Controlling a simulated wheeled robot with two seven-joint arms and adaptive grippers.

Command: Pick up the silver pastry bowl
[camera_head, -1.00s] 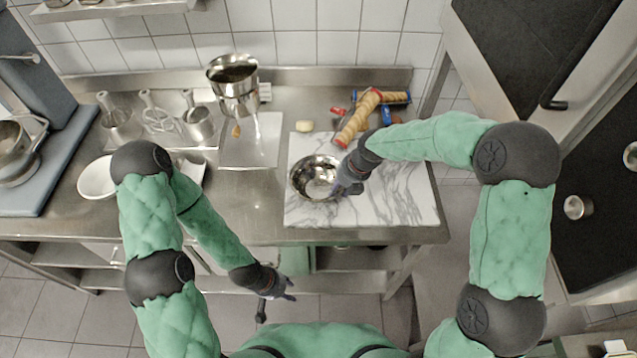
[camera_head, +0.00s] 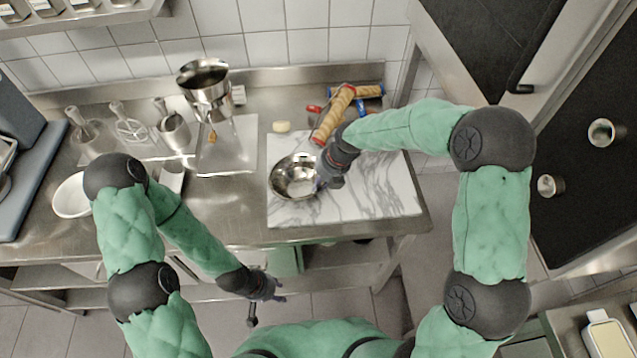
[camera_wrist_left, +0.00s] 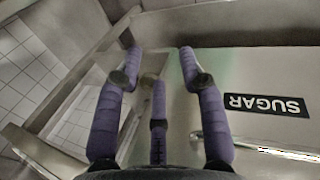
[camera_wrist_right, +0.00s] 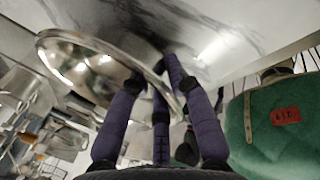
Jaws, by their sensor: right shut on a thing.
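The silver pastry bowl (camera_head: 291,177) stands on the white marble board (camera_head: 375,203) in the head view. My right gripper (camera_head: 324,176) is at the bowl's right rim. In the right wrist view the bowl (camera_wrist_right: 85,62) looks large and tilted by the camera angle, and my right gripper's fingers (camera_wrist_right: 160,75) close on its rim. I cannot tell whether the bowl is lifted off the board. My left gripper (camera_head: 270,292) hangs empty in front of the counter edge. In the left wrist view its fingers (camera_wrist_left: 158,65) are spread apart.
A steel funnel dispenser (camera_head: 208,95) stands at the back left, above a steel sheet (camera_head: 238,150). A white bowl (camera_head: 72,196) and steel whisk tools (camera_head: 130,127) are at the left. A drawer labelled SUGAR (camera_wrist_left: 265,105) is near my left gripper.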

